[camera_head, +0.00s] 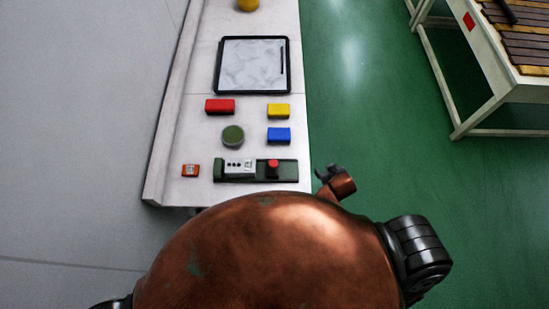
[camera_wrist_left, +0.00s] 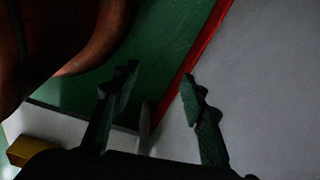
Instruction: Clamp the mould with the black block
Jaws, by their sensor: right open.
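A long dark green holder (camera_head: 206,178) lies near the front end of the white bench. A white piece with black dots (camera_head: 240,166) and a red round knob (camera_head: 273,164) sit on it. I cannot make out a separate black block or tell which piece is the mould. My right gripper (camera_head: 324,174) is open, just off the bench's right edge, apart from the holder. My left gripper (camera_wrist_left: 160,78) shows only in the left wrist view, its two fingers spread with nothing between them.
On the bench (camera_head: 206,140) lie a red block (camera_head: 220,107), a yellow block (camera_head: 279,110), a blue block (camera_head: 279,136), a round green piece (camera_head: 233,135), a small orange piece (camera_head: 190,171) and a black-framed tablet (camera_head: 252,64).

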